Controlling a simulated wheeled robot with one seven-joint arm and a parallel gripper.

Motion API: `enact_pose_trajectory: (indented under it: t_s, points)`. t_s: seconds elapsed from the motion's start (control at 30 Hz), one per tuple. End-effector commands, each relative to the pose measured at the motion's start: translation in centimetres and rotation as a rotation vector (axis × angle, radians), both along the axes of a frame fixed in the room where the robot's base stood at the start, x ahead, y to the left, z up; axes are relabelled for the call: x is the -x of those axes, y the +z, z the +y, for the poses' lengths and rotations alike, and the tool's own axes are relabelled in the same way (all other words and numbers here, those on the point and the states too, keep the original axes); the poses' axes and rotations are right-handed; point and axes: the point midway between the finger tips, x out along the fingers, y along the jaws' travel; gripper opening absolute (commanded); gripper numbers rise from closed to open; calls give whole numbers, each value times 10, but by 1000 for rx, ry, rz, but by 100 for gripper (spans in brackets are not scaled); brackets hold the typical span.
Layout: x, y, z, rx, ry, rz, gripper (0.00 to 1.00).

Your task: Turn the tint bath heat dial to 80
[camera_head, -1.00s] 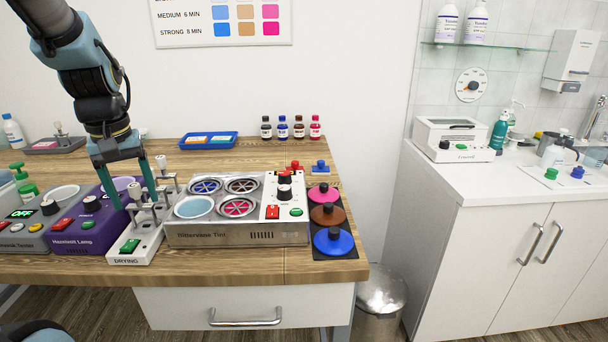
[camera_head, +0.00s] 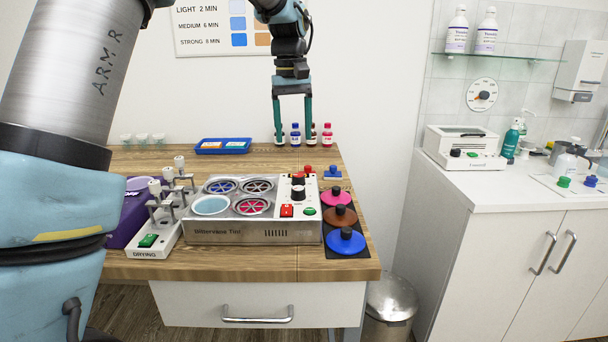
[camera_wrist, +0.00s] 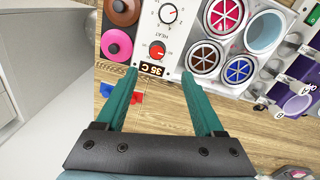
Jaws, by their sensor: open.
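The tint bath (camera_head: 240,238) is a grey metal unit with several round wells and a white control panel (camera_head: 312,200) at its right. The panel carries a dark knob (camera_head: 298,193) with a red-topped one behind it. In the wrist view, a red dial (camera_wrist: 157,51) sits beside a display (camera_wrist: 152,69) that seems to read 35 C, turned over. A second white-faced dial (camera_wrist: 168,14) is farther off, with the word HEAT between them. My gripper (camera_head: 292,141) is open and empty, pointing down above the panel's back end. Its fingertips (camera_wrist: 159,74) show near the display, apart from both dials.
Small bottles (camera_head: 327,134) stand behind the bath. Red (camera_head: 307,170) and blue (camera_head: 332,173) pieces lie near the panel's back end. Lidded pots (camera_head: 346,241) line its right side. A drying stand (camera_head: 150,243) is at its left. Bare wood lies behind the bath.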

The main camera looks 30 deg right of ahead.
Motion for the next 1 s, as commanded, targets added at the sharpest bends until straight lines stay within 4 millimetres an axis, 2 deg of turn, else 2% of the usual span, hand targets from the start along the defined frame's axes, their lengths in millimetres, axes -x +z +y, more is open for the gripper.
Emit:
enact_pose_trajectory:
  t_s: [0.17, 0.5, 0.63, 0.8, 1.0]
  points:
    - [2, -11, -5, -4, -1, 5, 70]
    - [3, -72, -6, -3, -1, 5, 70]
    - [3, -90, -6, -3, -1, 4, 70]
    - [2, -103, -7, -2, -1, 3, 70]
    - [2, -106, -7, 0, -1, 1, 70]
